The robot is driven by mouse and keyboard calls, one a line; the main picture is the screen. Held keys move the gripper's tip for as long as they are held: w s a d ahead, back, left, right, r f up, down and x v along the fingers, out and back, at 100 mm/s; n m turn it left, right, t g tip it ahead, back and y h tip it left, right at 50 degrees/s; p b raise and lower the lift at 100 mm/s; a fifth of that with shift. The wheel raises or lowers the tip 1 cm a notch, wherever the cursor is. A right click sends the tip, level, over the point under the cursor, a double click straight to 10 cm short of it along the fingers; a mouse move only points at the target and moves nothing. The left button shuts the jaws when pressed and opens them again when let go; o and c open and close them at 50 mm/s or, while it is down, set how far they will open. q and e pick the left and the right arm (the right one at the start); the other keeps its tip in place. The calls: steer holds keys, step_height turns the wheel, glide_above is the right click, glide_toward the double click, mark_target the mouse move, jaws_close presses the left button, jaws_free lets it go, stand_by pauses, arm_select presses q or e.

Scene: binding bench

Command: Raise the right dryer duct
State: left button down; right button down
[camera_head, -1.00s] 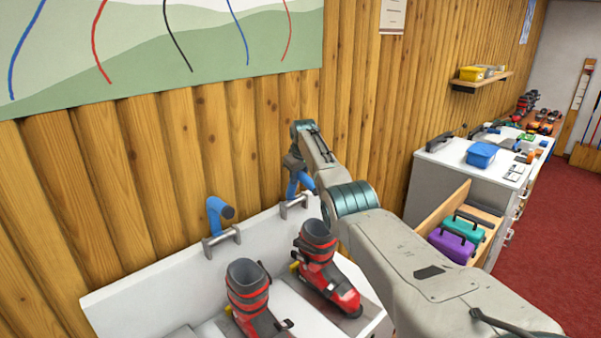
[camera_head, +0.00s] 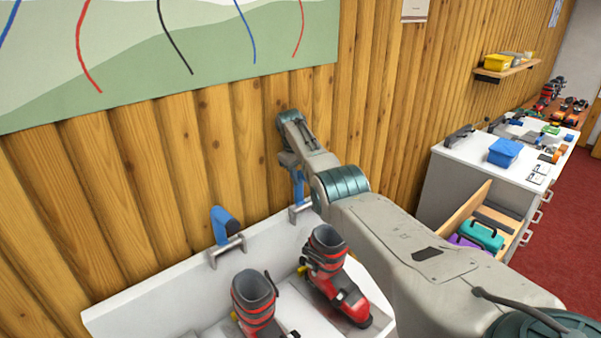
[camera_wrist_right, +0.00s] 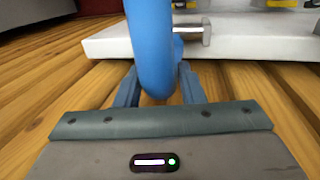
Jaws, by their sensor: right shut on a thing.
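The right dryer duct (camera_head: 299,188) is a blue tube at the right bracket on the white dryer's (camera_head: 150,305) back edge. In the head view it stands roughly upright, its top hidden by my gripper. My right gripper (camera_head: 291,163) is shut on its upper part. In the right wrist view the duct (camera_wrist_right: 150,45) runs between the two fingers (camera_wrist_right: 157,88), with the metal bracket (camera_wrist_right: 190,32) beside it. My left gripper is not in view.
Two red and grey ski boots (camera_head: 255,300) (camera_head: 338,278) stand on the dryer below the ducts. A wooden wall (camera_head: 200,150) rises close behind. At right, a white counter (camera_head: 470,150) has an open drawer holding a teal case (camera_head: 480,236).

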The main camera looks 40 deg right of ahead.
steer(key=shift+d+r, duration=0.2)
steer(key=shift+r, duration=0.05)
steer(key=c, duration=1.1)
jaws_free()
steer(key=shift+w+d+f, duration=0.1)
steer(key=shift+f, duration=0.15)
steer(key=r+b, duration=0.1)
steer(key=r, duration=0.2)
steer(key=a+r+b, duration=0.1)
steer(key=r+b, duration=0.1)
steer(key=r, duration=0.1)
steer(key=a+r+b, duration=0.1)
steer(key=r, duration=0.2)
steer(key=shift+r, duration=0.8)
